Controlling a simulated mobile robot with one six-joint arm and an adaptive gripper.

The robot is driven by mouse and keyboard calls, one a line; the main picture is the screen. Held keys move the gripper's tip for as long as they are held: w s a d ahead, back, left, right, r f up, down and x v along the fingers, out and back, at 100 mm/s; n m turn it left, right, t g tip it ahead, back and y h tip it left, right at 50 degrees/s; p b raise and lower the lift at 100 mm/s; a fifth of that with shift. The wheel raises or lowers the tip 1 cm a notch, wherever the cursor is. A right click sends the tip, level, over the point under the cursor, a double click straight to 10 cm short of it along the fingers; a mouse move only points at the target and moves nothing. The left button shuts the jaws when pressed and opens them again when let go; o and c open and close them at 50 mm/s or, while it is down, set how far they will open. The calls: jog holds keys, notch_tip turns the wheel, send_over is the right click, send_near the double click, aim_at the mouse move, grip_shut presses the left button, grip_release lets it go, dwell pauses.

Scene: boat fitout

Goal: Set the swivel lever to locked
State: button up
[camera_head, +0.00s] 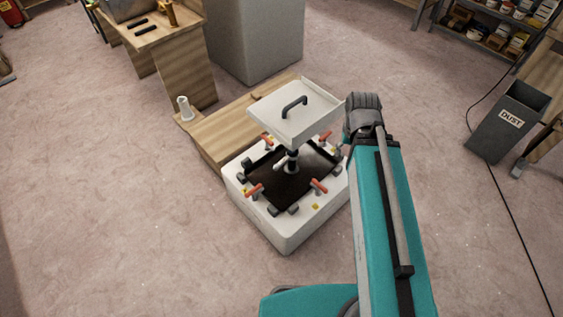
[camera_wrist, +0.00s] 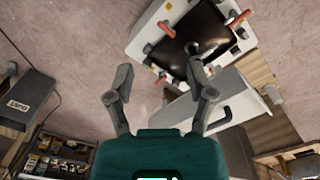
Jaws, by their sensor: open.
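A dark post (camera_head: 292,160) stands in the black recess of a low white box and carries a square white panel (camera_head: 308,103) with a black handle on top. A small pale lever (camera_head: 281,164) sticks out to the left of the post, under the panel; I cannot tell its setting.
Several red-handled fittings (camera_head: 318,186) and dark blocks ring the recess of the white box (camera_head: 285,233). A wooden bench (camera_head: 222,130) and a grey block (camera_head: 255,40) stand behind. A dust bin (camera_head: 507,122) is at right. The floor at left is clear.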

dwell(0.4)
jog(key=shift+c, duration=1.2)
jog(key=shift+f+b, duration=0.45)
jog(key=c, duration=0.4)
jog(key=shift+t, duration=0.3)
jog(key=f+b, duration=0.9)
jog(key=w+f+b, duration=0.1)
jog(key=f+b, duration=0.8)
jog(key=w+f+b, duration=0.1)
jog(key=f+b, duration=0.8)
grip_shut()
jog(key=w+a+f+n+t+y+b, duration=0.1)
jog(key=w+a+f+n+b, duration=0.15)
jog(key=w+f+b, duration=0.4)
jog(key=w+a+f+n+t+y+b, duration=0.1)
jog(key=w+a+f+b, duration=0.25)
jog(key=f+b, duration=0.5)
jog(key=w+a+r+n+t+y, duration=0.3)
jog(key=w+a+n, duration=0.3)
jog(key=w+a, duration=0.6)
jog(key=shift+r+y+b, duration=0.3)
jog(key=shift+r+y, duration=0.4)
